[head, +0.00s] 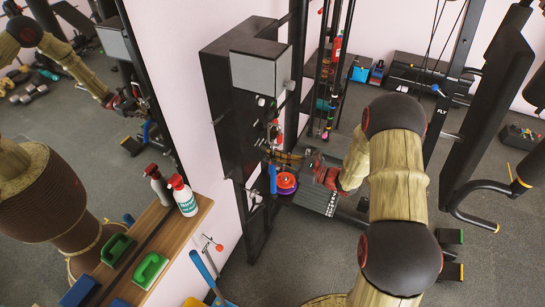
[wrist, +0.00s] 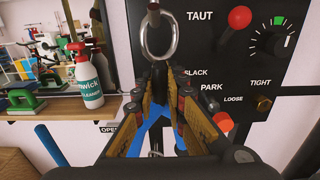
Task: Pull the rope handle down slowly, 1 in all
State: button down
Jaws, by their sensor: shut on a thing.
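My gripper (wrist: 160,78) is in front of a black panel (wrist: 215,70) marked TAUT, SLACK and PARK. Its two tan-padded fingers close in just below a metal ring (wrist: 160,40) that hangs from above. Blue material (wrist: 155,132) shows between and below the fingers; I take it as part of the rope handle, though the fingers hide most of it. The gripper is shut on the handle. In the head view my gripper (head: 279,153) is beside the tall black column (head: 229,105), and a blue piece (head: 272,178) hangs under it.
The panel carries a red ball (wrist: 240,17) and a knob (wrist: 268,42) marked TIGHT and LOOSE. A wooden shelf (head: 196,218) at left holds spray bottles (head: 183,196) and green-handled brushes (head: 150,270). A stack of red and purple discs (head: 286,184) sits near the gripper. Open floor (head: 490,270) lies at right.

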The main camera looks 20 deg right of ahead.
aim_at(272, 166)
jog(key=shift+f, duration=0.1)
jog(key=shift+f+b, duration=0.8)
jog(key=shift+f, duration=0.35)
jog(key=shift+f+b, duration=0.8)
jog(key=shift+f, duration=0.4)
jog(key=shift+s+f+b, duration=0.1)
jog(key=shift+f+b, duration=0.45)
jog(key=shift+f, duration=0.2)
jog(key=shift+r+p, duration=0.9)
jog(key=shift+r, duration=0.45)
